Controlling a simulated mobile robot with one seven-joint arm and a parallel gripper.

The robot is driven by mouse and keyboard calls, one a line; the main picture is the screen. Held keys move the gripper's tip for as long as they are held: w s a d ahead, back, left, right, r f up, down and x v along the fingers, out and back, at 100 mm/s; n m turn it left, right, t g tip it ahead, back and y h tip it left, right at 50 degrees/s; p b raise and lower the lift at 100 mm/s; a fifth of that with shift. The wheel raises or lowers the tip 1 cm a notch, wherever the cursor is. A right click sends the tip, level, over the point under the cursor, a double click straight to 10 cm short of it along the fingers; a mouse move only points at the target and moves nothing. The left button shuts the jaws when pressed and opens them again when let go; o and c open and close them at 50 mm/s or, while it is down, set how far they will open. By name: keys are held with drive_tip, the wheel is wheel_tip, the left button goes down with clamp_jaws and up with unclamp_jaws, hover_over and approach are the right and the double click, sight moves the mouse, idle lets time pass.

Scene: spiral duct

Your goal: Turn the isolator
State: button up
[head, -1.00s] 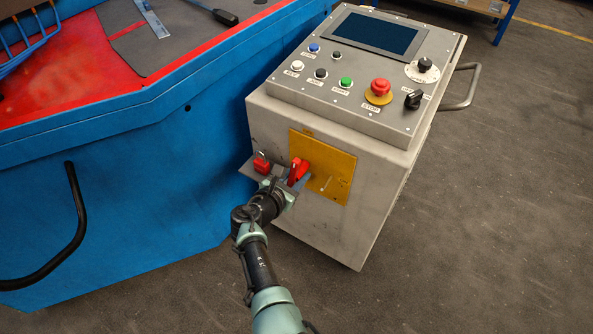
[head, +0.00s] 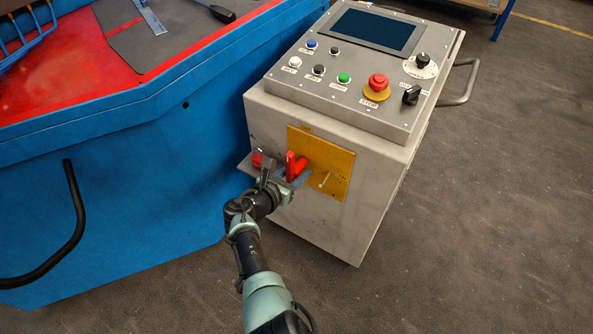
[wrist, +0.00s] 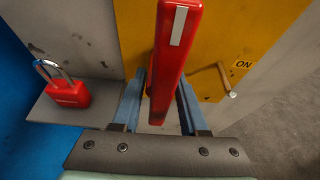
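The isolator is a red handle (head: 291,165) on a yellow plate (head: 333,172) on the front of the grey cabinet. In the head view the handle stands about upright. In the wrist view the red handle (wrist: 172,60) lies between the two blue fingers of my gripper (wrist: 162,90), one on each side. A narrow gap shows beside the left finger; the handle covers part of the right finger, so firm contact cannot be told. In the head view my gripper (head: 283,180) is at the handle, its tips partly hidden.
A red padlock (wrist: 68,92) sits on a small grey shelf (wrist: 70,112) left of the handle. A metal peg (wrist: 229,85) sticks out by the ON label (wrist: 243,65). A blue bench (head: 120,190) stands close on the left; open floor (head: 470,220) lies right.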

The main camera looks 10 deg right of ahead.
drive_tip(key=shift+o, duration=0.3)
drive_tip(key=shift+s+a+r, duration=0.1)
drive_tip(key=shift+a+r, duration=0.05)
drive_tip(key=p+v, duration=0.9)
drive_tip(key=v, duration=0.3)
drive_tip(key=shift+s+a, duration=0.25)
